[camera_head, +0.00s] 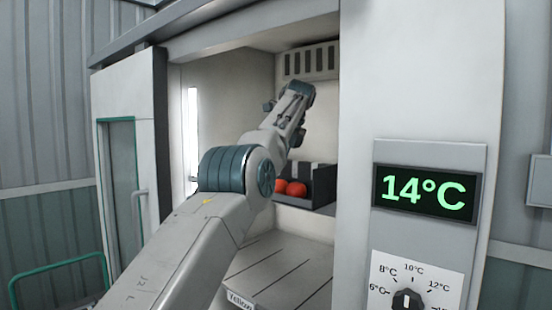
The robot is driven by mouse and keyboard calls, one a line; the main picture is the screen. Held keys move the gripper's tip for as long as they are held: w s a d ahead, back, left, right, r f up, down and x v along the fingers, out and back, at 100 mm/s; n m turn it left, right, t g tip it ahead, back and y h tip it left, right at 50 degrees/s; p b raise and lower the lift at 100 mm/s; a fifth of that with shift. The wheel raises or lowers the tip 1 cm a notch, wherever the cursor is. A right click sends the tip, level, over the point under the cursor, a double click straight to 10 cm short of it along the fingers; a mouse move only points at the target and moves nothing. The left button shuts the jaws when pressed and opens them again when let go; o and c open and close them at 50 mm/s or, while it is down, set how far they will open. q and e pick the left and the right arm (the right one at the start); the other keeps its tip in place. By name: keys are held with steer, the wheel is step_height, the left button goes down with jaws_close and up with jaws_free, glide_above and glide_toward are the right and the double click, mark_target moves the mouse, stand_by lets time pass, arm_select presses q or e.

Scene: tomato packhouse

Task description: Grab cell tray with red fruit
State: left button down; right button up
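A dark grey cell tray (324,190) sits on an upper shelf inside the cold cabinet, partly hidden by my arm and the right door frame. Red fruits (296,188) show in its left part. My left arm comes in from the lower left and reaches into the cabinet. Its wrist and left gripper (291,107) are above and behind the tray's visible front, near the back wall. The fingers are too small and dark to tell if they are open or shut. My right gripper is not in view.
The white cabinet's right wall (415,80) carries a green 14°C display (425,192) and a temperature dial (406,300). A lower shelf labelled Yellow (285,265) looks empty. The door (130,150) stands open at left. A green rail (60,268) is at lower left.

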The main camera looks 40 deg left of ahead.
arm_select(q)
steer(key=shift+f, duration=0.1)
steer(key=c, duration=1.5)
jaws_free()
steer(key=shift+o, duration=1.2)
steer(key=shift+w, duration=0.15)
